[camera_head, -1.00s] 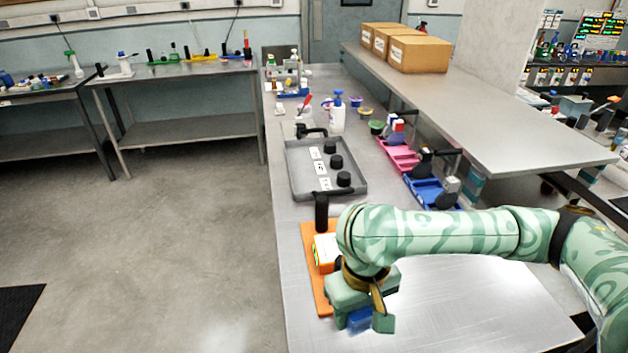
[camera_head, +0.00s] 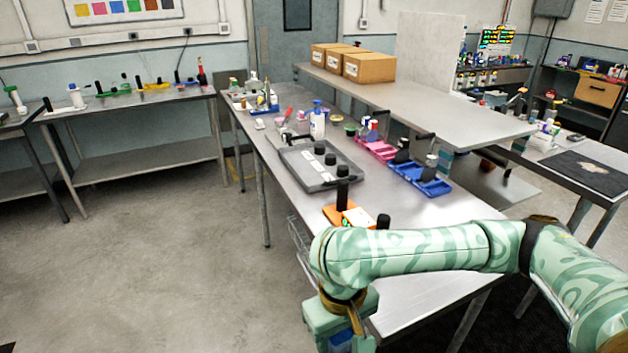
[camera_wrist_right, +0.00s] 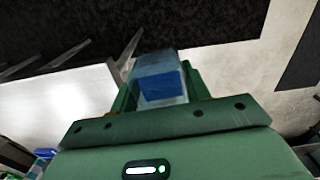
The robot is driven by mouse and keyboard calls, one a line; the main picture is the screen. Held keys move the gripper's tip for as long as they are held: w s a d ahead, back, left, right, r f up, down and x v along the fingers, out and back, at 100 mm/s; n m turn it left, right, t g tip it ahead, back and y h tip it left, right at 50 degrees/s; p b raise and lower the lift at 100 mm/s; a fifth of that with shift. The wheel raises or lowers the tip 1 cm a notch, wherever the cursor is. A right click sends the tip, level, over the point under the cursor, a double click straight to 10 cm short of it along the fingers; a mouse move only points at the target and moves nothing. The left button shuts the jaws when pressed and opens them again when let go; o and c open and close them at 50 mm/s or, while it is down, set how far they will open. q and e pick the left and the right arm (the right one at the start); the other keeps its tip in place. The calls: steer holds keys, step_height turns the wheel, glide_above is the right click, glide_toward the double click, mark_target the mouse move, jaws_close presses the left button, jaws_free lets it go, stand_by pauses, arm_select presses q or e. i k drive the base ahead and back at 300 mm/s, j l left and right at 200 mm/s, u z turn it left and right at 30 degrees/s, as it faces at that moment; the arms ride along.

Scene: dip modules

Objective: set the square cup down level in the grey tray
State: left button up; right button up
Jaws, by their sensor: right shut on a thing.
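My right gripper (camera_head: 340,338) is at the bottom of the head view, beside the near left edge of the table, with floor around it. It is shut on the square cup (camera_wrist_right: 158,66), a clear, square-sided cup with blue contents. In the right wrist view the cup sits between the green fingers (camera_wrist_right: 160,92); its tilt is hard to judge. In the head view only a bit of blue shows at the gripper. The grey tray (camera_head: 302,172) lies farther back on the table, well apart from the cup, with several black round pieces and white labels in it. My left gripper is not in view.
An orange board (camera_head: 335,215) with black posts lies between the gripper and the tray. Blue (camera_head: 432,187) and pink (camera_head: 378,150) trays stand to the tray's right, below a raised metal shelf (camera_head: 430,105).

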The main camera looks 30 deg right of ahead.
mark_target(305, 169)
steer(key=i+j+z, duration=0.2)
steer(key=i+j, duration=0.15)
steer(key=i+j+z, duration=0.15)
steer(key=i+j, duration=0.2)
steer(key=j, duration=0.2)
steer(key=i+j+z, duration=0.15)
steer(key=i, duration=0.3)
steer(key=i+z, duration=0.15)
steer(key=i, duration=0.35)
steer(key=i+j+z, duration=0.15)
steer(key=i, duration=0.3)
steer(key=i+l, duration=0.25)
steer(key=i, duration=0.25)
steer(key=l+z, duration=0.05)
